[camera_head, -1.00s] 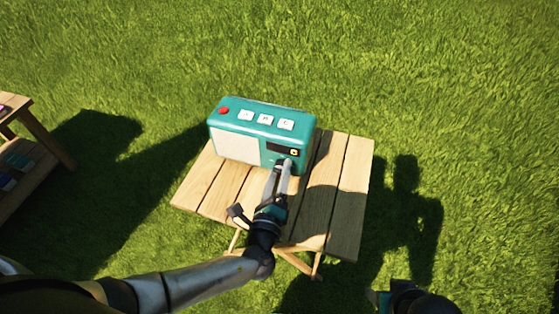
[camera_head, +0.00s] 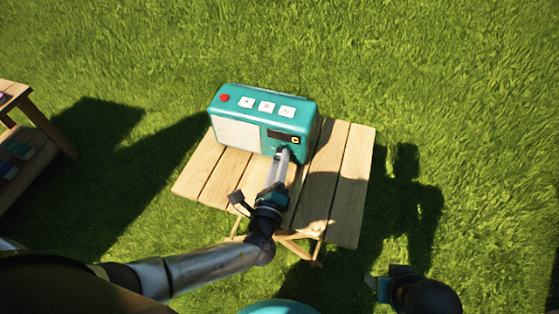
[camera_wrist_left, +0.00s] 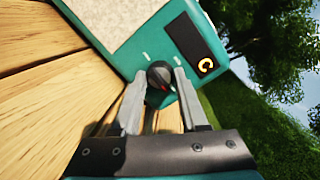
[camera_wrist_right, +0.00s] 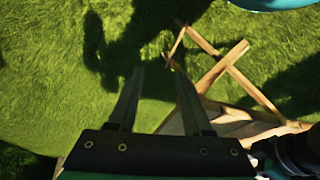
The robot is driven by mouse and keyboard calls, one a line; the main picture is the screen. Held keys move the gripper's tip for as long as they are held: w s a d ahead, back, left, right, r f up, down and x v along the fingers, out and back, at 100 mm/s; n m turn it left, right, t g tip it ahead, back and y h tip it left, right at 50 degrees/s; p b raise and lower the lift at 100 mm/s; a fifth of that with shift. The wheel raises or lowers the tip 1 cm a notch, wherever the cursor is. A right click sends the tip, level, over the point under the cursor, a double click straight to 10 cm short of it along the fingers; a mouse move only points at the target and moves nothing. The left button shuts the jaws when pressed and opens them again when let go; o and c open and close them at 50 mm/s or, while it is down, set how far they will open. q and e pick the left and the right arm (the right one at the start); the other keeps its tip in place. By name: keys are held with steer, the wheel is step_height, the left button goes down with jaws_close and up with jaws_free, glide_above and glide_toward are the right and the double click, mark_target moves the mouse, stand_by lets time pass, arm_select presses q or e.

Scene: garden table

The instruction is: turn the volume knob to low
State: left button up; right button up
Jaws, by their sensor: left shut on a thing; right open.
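A teal radio (camera_head: 229,136) with a pale speaker panel stands on a small wooden table (camera_head: 346,170). Its dark round volume knob (camera_wrist_left: 158,72) has a red mark and sits below a black display (camera_wrist_left: 188,42) with a yellow symbol. My left gripper (camera_head: 283,152) is at the lower right of the radio's front. In the left wrist view its two fingers (camera_wrist_left: 159,80) are on either side of the knob, shut on it. In the head view the gripper hides the knob. My right gripper (camera_wrist_right: 158,78) is open and empty, above the grass beside the table.
The radio's top has a red button (camera_head: 225,98) and white buttons (camera_head: 266,106). The table's right side is clear. Another wooden stand (camera_head: 40,150) with small items is at the far left. Grass surrounds both.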

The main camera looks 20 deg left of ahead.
arm_select(q)
jaws_close()
steer(key=shift+m, duration=0.7)
steer(key=o, duration=1.1)
jaws_free()
arm_select(e)
steer(key=shift+r, duration=0.25)
arm_select(q)
steer(key=shift+s, duration=0.5)
steer(key=s, duration=0.4)
steer(key=s+p, duration=0.1)
steer(key=s, duration=0.4)
steer(key=s+d+p, duration=0.1)
steer(key=s, duration=0.4)
steer(key=shift+d+f, duration=0.1)
steer(key=shift+f, duration=0.05)
arm_select(e)
steer(key=shift+g, duration=0.4)
steer(key=f, duration=0.2)
steer(key=s+f, duration=0.1)
steer(key=f, duration=0.2)
steer(key=shift+s+d+f, duration=0.1)
steer(key=shift+s+f, duration=0.1)
